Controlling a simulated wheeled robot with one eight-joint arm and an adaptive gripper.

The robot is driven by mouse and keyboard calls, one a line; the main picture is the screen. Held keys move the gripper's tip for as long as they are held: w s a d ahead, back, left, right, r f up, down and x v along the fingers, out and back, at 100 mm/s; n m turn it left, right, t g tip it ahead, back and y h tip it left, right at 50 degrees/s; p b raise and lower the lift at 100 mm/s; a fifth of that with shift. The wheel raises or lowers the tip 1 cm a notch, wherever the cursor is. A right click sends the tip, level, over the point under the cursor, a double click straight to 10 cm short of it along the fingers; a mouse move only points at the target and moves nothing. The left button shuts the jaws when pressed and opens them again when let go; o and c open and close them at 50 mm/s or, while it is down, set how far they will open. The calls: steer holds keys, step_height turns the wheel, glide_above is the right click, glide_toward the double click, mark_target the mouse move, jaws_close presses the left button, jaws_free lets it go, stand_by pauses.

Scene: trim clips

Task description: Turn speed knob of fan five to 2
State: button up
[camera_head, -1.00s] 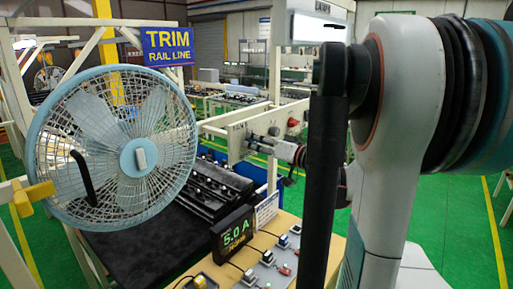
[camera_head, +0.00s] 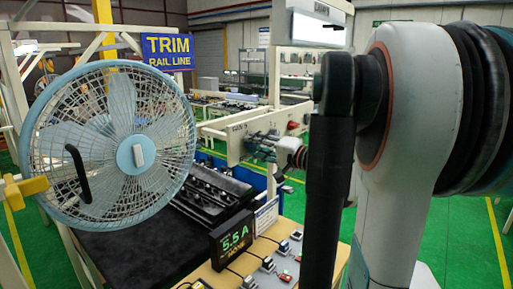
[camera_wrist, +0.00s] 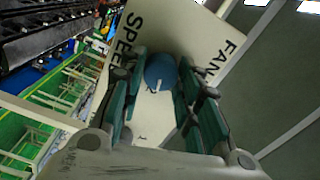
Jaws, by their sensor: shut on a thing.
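A blue round knob (camera_wrist: 160,72) with a white pointer mark sits on a pale panel (camera_wrist: 192,40) lettered "SPEED" and "FAN" in the wrist view. My gripper (camera_wrist: 160,88) has its green-padded fingers on both sides of the knob and is shut on it. The number the pointer marks cannot be read. In the head view my gripper (camera_head: 262,144) is at the face of the pale panel (camera_head: 236,142), and the knob is hidden there. A light-blue caged fan (camera_head: 112,140) stands at the left.
Small switches (camera_head: 266,264) with cables line the wooden bench. A black rack (camera_head: 212,192) stands behind the display. Green floor is open at the right behind my arm.

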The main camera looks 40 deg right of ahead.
steer(key=shift+m, duration=0.5)
steer(key=o, duration=1)
steer(key=shift+o, duration=0.2)
steer(key=s+d, duration=0.1)
steer(key=s, duration=1.1)
steer(key=shift+d, duration=0.25)
